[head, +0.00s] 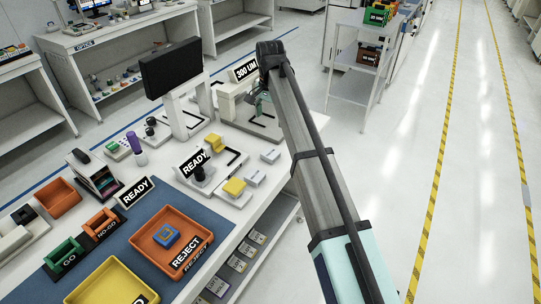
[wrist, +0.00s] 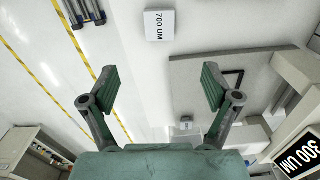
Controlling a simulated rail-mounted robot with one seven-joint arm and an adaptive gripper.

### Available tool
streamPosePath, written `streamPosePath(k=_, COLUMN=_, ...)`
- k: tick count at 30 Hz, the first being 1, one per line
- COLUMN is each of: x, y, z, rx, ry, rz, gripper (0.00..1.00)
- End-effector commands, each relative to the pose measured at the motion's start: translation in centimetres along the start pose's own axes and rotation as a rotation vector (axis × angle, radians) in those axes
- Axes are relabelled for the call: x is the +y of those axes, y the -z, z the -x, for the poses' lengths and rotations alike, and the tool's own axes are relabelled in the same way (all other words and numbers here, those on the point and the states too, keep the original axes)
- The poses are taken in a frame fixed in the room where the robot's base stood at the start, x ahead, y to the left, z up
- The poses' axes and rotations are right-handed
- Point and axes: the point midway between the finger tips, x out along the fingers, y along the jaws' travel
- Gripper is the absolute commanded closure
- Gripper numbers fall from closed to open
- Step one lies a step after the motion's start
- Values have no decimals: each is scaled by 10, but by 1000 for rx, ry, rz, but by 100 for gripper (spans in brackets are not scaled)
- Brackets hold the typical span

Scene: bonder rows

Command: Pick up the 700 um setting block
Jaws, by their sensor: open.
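In the wrist view the 700 um setting block (wrist: 166,26), a small pale block with "700 UM" in dark letters, lies near the top edge. It is on a white surface, beyond my fingertips and apart from them. My gripper (wrist: 159,85) is open, with green finger pads set wide and nothing between them. In the head view my gripper (head: 263,96) is partly hidden by my arm, beside the machine with the "300 UM" sign (head: 245,70). Two small pale blocks (head: 270,156) (head: 255,177) lie on the white bench; their labels are too small to read there.
The sign also shows in the wrist view (wrist: 300,155), close at right. A grey plate (wrist: 215,65) with a dark bracket lies beside the right finger. An orange reject tray (head: 172,242) stands on the bench front.

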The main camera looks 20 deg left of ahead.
Motion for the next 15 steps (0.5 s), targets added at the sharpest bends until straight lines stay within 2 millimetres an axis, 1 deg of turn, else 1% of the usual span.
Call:
streamPosePath(k=1, x=2, y=-1, z=-8, rx=-2, ry=-2, rz=0, gripper=12)
streamPosePath(k=9, x=2, y=-1, z=-62, rx=-1, ry=-2, rz=1, gripper=12)
streamPosePath(k=12, x=2, y=0, z=-80, rx=-1, ry=-1, rz=1, gripper=12)
streamPosePath(k=15, x=2, y=0, z=-93, rx=-1, ry=-1, rz=1, gripper=12)
